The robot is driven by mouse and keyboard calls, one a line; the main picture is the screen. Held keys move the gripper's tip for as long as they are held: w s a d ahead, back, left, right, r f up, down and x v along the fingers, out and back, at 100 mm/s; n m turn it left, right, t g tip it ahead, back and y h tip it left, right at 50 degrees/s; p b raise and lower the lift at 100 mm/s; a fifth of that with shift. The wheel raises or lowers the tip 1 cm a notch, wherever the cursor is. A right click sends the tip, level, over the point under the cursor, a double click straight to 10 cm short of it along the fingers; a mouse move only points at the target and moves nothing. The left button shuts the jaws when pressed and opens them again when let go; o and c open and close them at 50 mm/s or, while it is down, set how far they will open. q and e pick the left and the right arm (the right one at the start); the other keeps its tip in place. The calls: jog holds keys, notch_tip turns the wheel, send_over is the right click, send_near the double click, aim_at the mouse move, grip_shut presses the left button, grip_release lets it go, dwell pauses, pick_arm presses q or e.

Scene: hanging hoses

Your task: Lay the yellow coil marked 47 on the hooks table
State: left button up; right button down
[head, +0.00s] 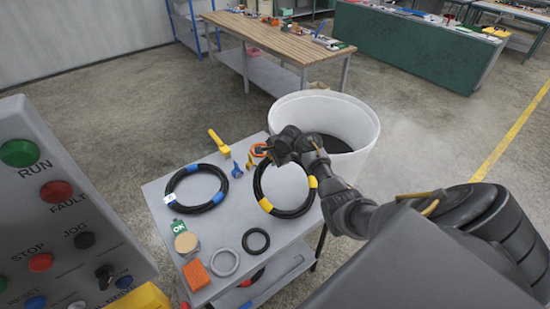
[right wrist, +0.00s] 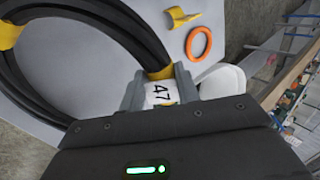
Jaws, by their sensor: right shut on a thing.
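The coil marked 47 is a black hose ring with yellow bands (head: 265,205), over the right side of the grey table (head: 155,190) in the head view. My right gripper (right wrist: 160,90) is shut on it at the white tag reading 47, by a yellow band. The coil (right wrist: 125,30) fills the upper left of the right wrist view. In the head view it reaches past the table's right edge; whether it touches the top is unclear. Another black coil (head: 172,189) with blue bands and a white tag lies on the left of the table. My left gripper is not in view.
An orange ring (right wrist: 198,43) and a yellow piece (head: 219,143) lie near the far edge. Small rings (head: 256,241) and an orange block (head: 196,275) lie in front. A large white bin (head: 368,128) stands behind right; a control panel (head: 60,215) stands left.

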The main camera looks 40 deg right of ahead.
jog(key=w+f+g+b, duration=0.1)
jog(key=f+b, duration=0.2)
jog(key=b, duration=0.1)
jog(key=w+f+g+b, duration=0.1)
jog(key=f+g+b, duration=0.1)
jog(key=b, duration=0.2)
jog(key=w+f+g+b, duration=0.1)
jog(key=w+f+b, duration=0.1)
jog(key=f+b, duration=0.1)
jog(key=shift+w+d+f+b, duration=0.1)
jog(key=shift+f+b, duration=0.2)
jog(key=shift+b, duration=0.1)
jog(key=f+g+b, duration=0.1)
jog(key=b, duration=0.3)
jog(key=w+f+g+b, duration=0.1)
jog(key=f+b, duration=0.1)
jog(key=b, duration=0.3)
jog(key=f+b, duration=0.1)
jog(key=b, duration=0.3)
jog(key=shift+w+b, duration=0.1)
jog(key=shift+b, duration=0.25)
jog(key=shift+g+b, duration=0.3)
jog(key=shift+b, duration=0.7)
